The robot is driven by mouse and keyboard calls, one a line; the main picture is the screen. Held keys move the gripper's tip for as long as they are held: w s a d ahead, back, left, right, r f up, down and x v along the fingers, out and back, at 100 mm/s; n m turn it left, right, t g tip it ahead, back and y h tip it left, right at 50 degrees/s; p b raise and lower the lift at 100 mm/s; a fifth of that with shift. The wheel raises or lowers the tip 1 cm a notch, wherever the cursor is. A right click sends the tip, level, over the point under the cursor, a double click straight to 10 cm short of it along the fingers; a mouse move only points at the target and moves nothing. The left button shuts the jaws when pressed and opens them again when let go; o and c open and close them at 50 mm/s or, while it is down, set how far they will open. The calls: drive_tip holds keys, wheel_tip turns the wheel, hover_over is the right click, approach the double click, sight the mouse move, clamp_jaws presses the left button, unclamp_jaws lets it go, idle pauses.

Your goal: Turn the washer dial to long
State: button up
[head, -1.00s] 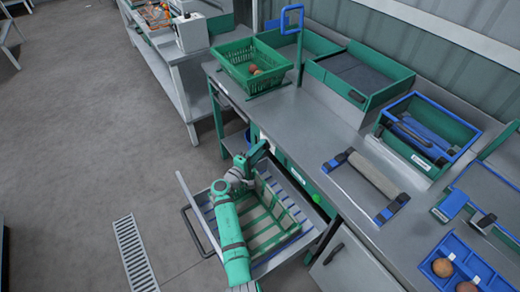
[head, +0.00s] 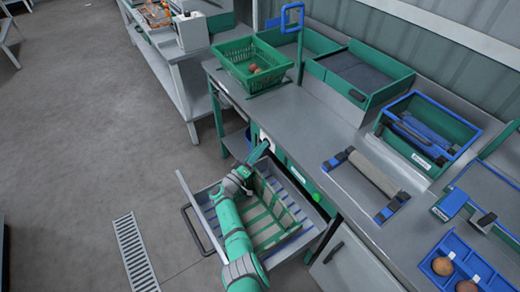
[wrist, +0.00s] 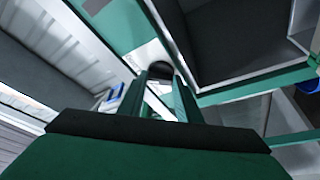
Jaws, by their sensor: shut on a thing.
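The washer dial (wrist: 160,69) is a dark round knob on a pale panel in the wrist view. My gripper (wrist: 162,84) is shut on it, with one finger on each side of the knob. In the head view my gripper (head: 264,149) is at the green and white front of the bench, above the back of an open drawer. The dial is hidden there by my gripper. I cannot read the dial's marks or see which setting it points to.
The open drawer (head: 190,205) with a green-slatted crate lies below my arm. A green basket (head: 245,78) with reddish produce stands on the bench (head: 325,130) above. A roller frame (head: 372,180) and a blue tray (head: 440,290) sit to the right.

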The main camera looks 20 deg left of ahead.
drive_tip(key=shift+m, duration=0.3)
drive_tip(key=o, duration=1)
drive_tip(key=shift+o, duration=0.2)
drive_tip(key=shift+r, duration=0.1)
drive_tip(key=shift+r, duration=0.3)
drive_tip(key=o, duration=0.8)
drive_tip(key=r, duration=0.2)
drive_tip(key=s+r, duration=0.2)
drive_tip(key=r, duration=0.1)
drive_tip(key=shift+s+d+r, duration=0.25)
drive_tip(key=shift+d+r, duration=0.1)
drive_tip(key=shift+d, duration=0.05)
drive_tip(key=s+r, duration=0.2)
drive_tip(key=r, duration=0.1)
drive_tip(key=shift+s+d, duration=0.35)
drive_tip(key=shift+d, duration=0.05)
drive_tip(key=c, duration=0.8)
drive_tip(key=s+d+r, duration=0.2)
drive_tip(key=s+r, duration=0.1)
drive_tip(key=s, duration=0.5)
drive_tip(key=shift+s+d+r, duration=0.15)
drive_tip(key=shift+r, duration=0.05)
